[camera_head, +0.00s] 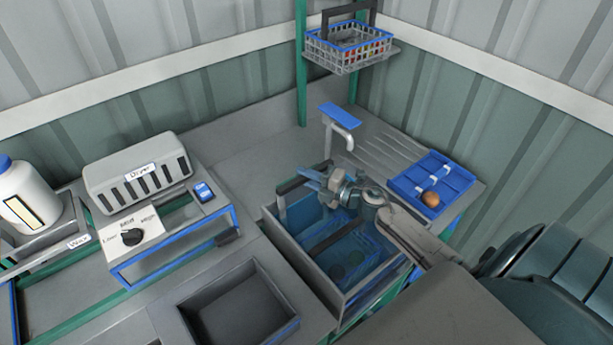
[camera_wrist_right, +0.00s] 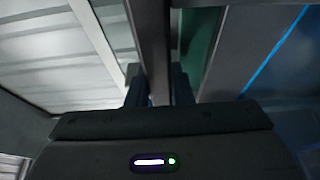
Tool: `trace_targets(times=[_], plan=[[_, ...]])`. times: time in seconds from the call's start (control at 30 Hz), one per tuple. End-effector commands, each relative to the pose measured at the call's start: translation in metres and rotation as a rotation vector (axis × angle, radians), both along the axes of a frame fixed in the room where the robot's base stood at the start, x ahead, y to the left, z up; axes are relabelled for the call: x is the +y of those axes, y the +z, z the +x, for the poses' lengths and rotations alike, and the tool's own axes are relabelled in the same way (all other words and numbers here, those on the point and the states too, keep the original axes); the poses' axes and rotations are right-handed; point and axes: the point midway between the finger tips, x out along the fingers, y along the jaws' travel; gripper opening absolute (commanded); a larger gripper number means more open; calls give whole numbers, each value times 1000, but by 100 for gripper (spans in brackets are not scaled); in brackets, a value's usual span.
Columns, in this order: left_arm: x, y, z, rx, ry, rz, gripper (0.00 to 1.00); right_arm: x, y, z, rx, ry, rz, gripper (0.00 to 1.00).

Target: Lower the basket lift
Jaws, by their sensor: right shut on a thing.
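The tank (camera_head: 325,290) is a grey-rimmed basin with blue insides. A dark handle bar (camera_head: 290,185) stands up at its back left, and a second dark bar lies lower inside. My right gripper (camera_head: 311,180) reaches over the tank from the right, its blue fingers at the upper bar. In the right wrist view its fingers (camera_wrist_right: 160,88) are closed on either side of a dark bar (camera_wrist_right: 152,45). Whether the bar belongs to the basket lift cannot be told. A white wire basket (camera_head: 347,50) with a dark handle sits high at the back. My left gripper is not in view.
A tap (camera_head: 340,130) with a blue lever stands behind the tank. A blue tray (camera_head: 432,178) with a brown round item is on the right drainer. A dryer (camera_head: 138,172), a dial box and an empty grey bin (camera_head: 292,325) are on the left.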

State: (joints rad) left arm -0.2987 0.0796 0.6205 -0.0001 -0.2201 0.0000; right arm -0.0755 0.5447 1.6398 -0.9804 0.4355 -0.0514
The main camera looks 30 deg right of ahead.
Motion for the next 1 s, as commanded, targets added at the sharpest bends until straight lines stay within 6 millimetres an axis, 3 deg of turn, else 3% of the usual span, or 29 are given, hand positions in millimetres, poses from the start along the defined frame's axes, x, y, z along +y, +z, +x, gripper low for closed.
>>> trace_targets(times=[0.13,0.17,0.23,0.27,0.63,1.0], plan=[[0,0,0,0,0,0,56,0,-7,-3,12,0,-1,0],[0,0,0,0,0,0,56,0,-8,-3,12,0,-1,26],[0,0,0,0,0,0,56,0,-7,-3,12,0,-1,40],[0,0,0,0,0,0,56,0,-7,-3,11,0,-1,42],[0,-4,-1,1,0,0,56,-3,-6,-6,6,0,-3,42],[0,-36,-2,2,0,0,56,-24,-10,-50,11,3,-5,42]])
